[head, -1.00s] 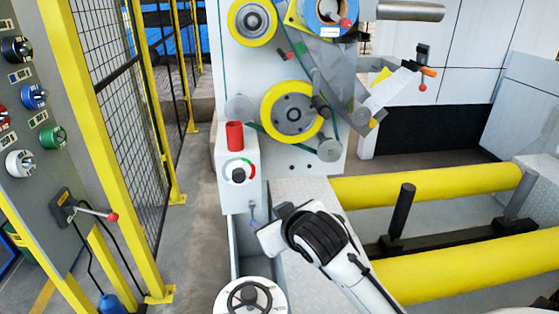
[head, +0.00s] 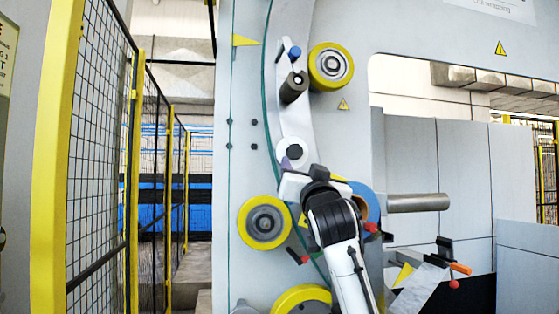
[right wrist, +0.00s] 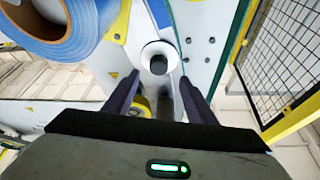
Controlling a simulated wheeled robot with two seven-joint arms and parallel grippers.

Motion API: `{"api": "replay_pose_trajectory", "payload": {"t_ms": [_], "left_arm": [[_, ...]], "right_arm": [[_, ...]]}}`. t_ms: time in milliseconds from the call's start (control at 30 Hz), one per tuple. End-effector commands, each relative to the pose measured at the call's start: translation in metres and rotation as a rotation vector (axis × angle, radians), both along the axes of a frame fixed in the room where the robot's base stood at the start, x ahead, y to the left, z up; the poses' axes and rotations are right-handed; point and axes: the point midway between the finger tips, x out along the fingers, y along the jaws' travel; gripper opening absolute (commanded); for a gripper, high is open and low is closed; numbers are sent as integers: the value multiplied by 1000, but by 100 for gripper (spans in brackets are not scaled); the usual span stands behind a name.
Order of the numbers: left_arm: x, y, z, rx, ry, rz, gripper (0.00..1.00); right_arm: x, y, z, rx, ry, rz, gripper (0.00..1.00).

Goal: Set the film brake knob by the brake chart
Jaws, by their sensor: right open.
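A white disc with a dark round centre (head: 293,152) sits on the grey machine face; it looks like a knob, but I cannot tell its setting. It also shows in the right wrist view (right wrist: 157,57), just beyond and between my fingertips. My right gripper (head: 286,165) is just below it in the head view. In the right wrist view the right gripper (right wrist: 158,95) has its fingers apart, with no contact on the disc visible. The blue film roll (head: 368,200) is partly hidden behind my right arm. No readable brake chart shows. My left gripper is out of view.
Yellow rollers (head: 331,66) and (head: 264,223) and a dark roller (head: 293,87) stick out around the disc. A metal bar (head: 418,203) juts right. Yellow-framed mesh fencing (head: 95,130) stands at the left. A sign at the top right is cut off.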

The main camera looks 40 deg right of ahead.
Motion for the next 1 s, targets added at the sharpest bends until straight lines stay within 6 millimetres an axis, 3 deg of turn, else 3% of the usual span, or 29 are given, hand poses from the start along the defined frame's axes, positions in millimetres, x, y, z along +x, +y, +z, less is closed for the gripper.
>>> {"api": "replay_pose_trajectory", "payload": {"t_ms": [300,600,1000], "left_arm": [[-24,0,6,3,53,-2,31],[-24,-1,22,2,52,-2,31],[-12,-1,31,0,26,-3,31]], "right_arm": [[36,-24,21,1,3,-3,51],[70,-47,36,1,2,-1,51],[79,-52,38,-1,1,1,51]]}}
